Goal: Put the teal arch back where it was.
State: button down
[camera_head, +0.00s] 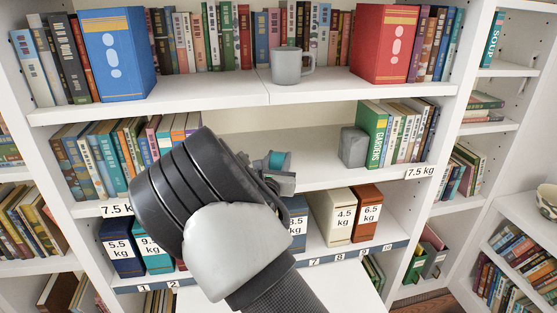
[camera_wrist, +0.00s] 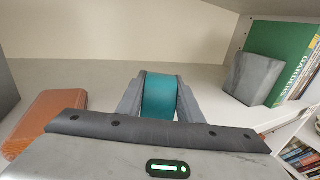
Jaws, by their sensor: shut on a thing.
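The teal arch (camera_wrist: 160,98) is held between the two fingers of my gripper (camera_wrist: 160,105) in the wrist view. In the head view a small teal part of the arch (camera_head: 278,160) shows past my gripper (camera_head: 278,175), in front of the middle shelf. My gripper is shut on the arch. In the wrist view only the arch's rounded teal face shows; its lower part is hidden by the gripper body. I cannot tell whether the arch touches the shelf (camera_head: 325,150).
A grey block (camera_head: 353,147) stands at the shelf's right beside a green book (camera_head: 374,135). An orange-brown object (camera_wrist: 48,118) lies at left in the wrist view. A grey mug (camera_head: 290,66) stands on the shelf above. The shelf between arch and grey block is clear.

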jog(key=shift+r, duration=0.15)
jog(key=c, duration=1.3)
grip_release()
jog(key=shift+f, duration=0.2)
jog(key=shift+o, duration=0.2)
